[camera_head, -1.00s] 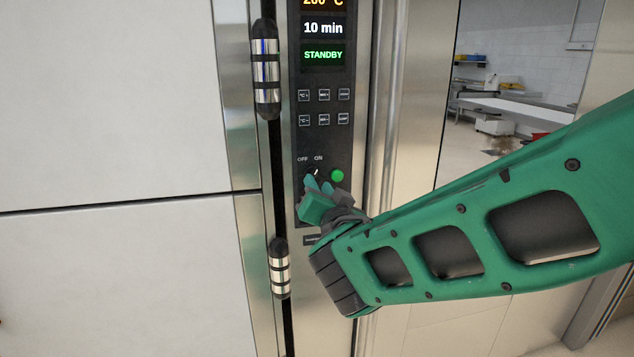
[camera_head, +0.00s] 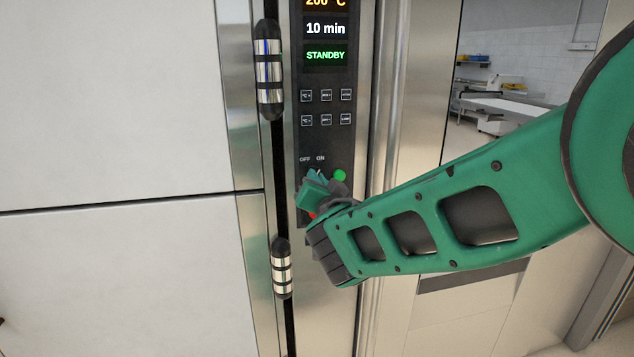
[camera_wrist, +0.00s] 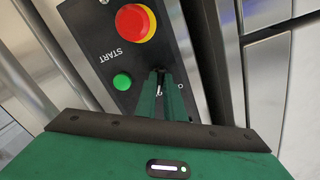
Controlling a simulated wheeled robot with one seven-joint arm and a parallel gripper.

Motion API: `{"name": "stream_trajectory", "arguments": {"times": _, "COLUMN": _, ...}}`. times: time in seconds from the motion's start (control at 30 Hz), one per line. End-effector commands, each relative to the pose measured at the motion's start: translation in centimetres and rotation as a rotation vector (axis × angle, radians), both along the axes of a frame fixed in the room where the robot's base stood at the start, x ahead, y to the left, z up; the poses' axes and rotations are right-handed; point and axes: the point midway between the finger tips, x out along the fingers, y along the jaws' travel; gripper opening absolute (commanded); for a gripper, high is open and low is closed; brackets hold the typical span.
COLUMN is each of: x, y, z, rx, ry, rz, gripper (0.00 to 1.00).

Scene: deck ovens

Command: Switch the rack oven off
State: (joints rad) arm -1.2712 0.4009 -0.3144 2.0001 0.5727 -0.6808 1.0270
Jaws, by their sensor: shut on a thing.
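The rack oven's dark control panel (camera_head: 325,140) stands upright in the head view, with OFF and ON printed above a small rotary switch. The display (camera_head: 325,55) reads 10 min and STANDBY in green. My gripper (camera_head: 319,184) is at the switch, its green fingers covering most of it. In the wrist view my gripper (camera_wrist: 164,95) is closed around the dark switch knob (camera_wrist: 158,77), which shows between the fingertips. Which mark the knob points to is hard to tell.
A green START button (camera_wrist: 122,81) sits right beside the fingers, and a red stop button on a yellow ring (camera_wrist: 135,22) is close by. Door handles (camera_head: 270,70) stand out left of the panel. A table (camera_head: 505,108) is far off at the right.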

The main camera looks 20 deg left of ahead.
Motion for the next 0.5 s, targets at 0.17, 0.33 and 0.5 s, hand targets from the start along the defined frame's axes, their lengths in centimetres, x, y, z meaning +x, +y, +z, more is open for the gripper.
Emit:
{"name": "stream_trajectory", "arguments": {"times": 0.17, "x": -0.19, "y": -0.03, "z": 0.08, "rx": -0.012, "ry": -0.009, "rz": 0.007, "gripper": 0.00}}
{"name": "stream_trajectory", "arguments": {"times": 0.33, "x": -0.17, "y": -0.14, "z": 0.09, "rx": -0.070, "ry": -0.043, "rz": 0.006, "gripper": 0.00}}
{"name": "stream_trajectory", "arguments": {"times": 0.5, "x": -0.14, "y": -0.21, "z": 0.08, "rx": -0.173, "ry": -0.106, "rz": 0.005, "gripper": 0.00}}
